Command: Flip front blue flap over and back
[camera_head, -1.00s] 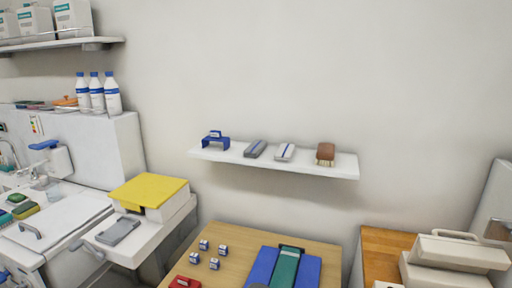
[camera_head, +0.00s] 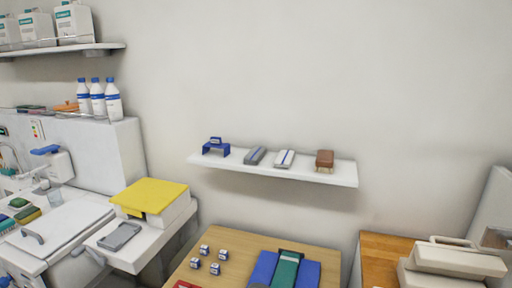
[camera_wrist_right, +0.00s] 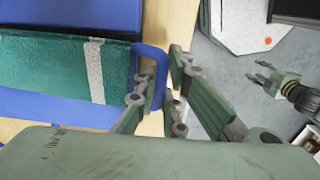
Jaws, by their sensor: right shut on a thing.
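A blue folded piece (camera_head: 263,268) with a green strip (camera_head: 286,270) down its middle lies on the wooden table, cut off by the bottom of the head view. In the right wrist view the green strip (camera_wrist_right: 60,72) has a pale grey band, and a blue loop (camera_wrist_right: 151,56) sticks out at its end. Blue material (camera_wrist_right: 70,17) lies on both sides of it. My right gripper (camera_wrist_right: 160,95) is shut on the blue loop, with its fingers on either side. My left gripper (camera_wrist_right: 265,78) shows empty at the right, its fingers apart, away from the piece.
Several small blue-and-white boxes (camera_head: 205,250) and a red item (camera_head: 187,285) sit on the table (camera_head: 240,236) left of the piece. A wall shelf (camera_head: 270,168) with small items hangs above. A wooden cabinet (camera_head: 380,250) with a beige case (camera_head: 455,262) stands at the right.

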